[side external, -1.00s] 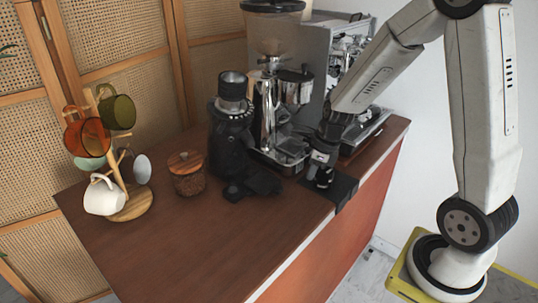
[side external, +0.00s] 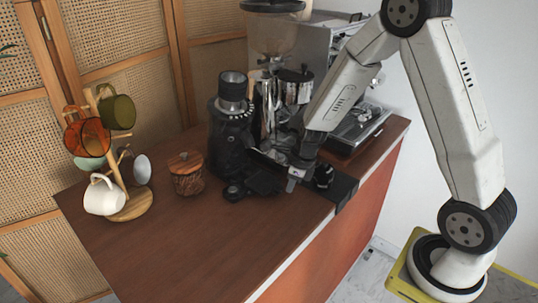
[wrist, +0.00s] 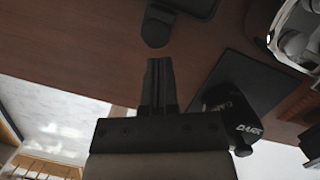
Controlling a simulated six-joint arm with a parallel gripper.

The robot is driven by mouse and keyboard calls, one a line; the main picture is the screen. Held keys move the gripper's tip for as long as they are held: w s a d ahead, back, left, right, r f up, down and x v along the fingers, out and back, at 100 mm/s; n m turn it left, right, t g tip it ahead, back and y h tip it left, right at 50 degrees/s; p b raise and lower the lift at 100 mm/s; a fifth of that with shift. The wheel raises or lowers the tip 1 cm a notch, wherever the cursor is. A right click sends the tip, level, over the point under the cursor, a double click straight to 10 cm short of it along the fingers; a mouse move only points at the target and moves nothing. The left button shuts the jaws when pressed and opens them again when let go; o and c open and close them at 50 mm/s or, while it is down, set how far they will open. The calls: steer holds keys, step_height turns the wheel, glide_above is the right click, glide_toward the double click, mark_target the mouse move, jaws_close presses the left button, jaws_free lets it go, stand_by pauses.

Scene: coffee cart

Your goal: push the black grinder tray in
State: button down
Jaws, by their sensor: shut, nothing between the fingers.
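The black grinder (side external: 230,140) stands near the middle of the counter. Its black tray (side external: 264,183) lies low at the grinder's front right, partly hidden behind my wrist. In the wrist view a dark flat part with a rounded black end (wrist: 155,30) shows at the top; I take it for the tray. My gripper (side external: 291,185) is low over the counter, just right of the tray. In the wrist view its fingers (wrist: 158,68) are shut and empty, with a small gap before the rounded end. Whether they touch the tray elsewhere cannot be seen.
A black tamper (wrist: 232,112) stands on a dark mat (side external: 342,190) close right of my gripper. The tall grinder and espresso machine (side external: 365,128) stand behind. A wooden-lidded jar (side external: 186,173) and mug tree (side external: 128,205) are left. The front counter is clear.

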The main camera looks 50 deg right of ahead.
steer(key=shift+w, duration=0.1)
stand_by(0.3)
steer(key=shift+w, duration=1.25)
steer(key=shift+s+d, duration=0.15)
steer(key=shift+s, duration=0.25)
steer(key=s, duration=0.1)
steer(key=s+d, duration=0.1)
steer(key=shift+s+d, duration=0.15)
steer(key=shift+s, duration=0.2)
steer(key=v, duration=1)
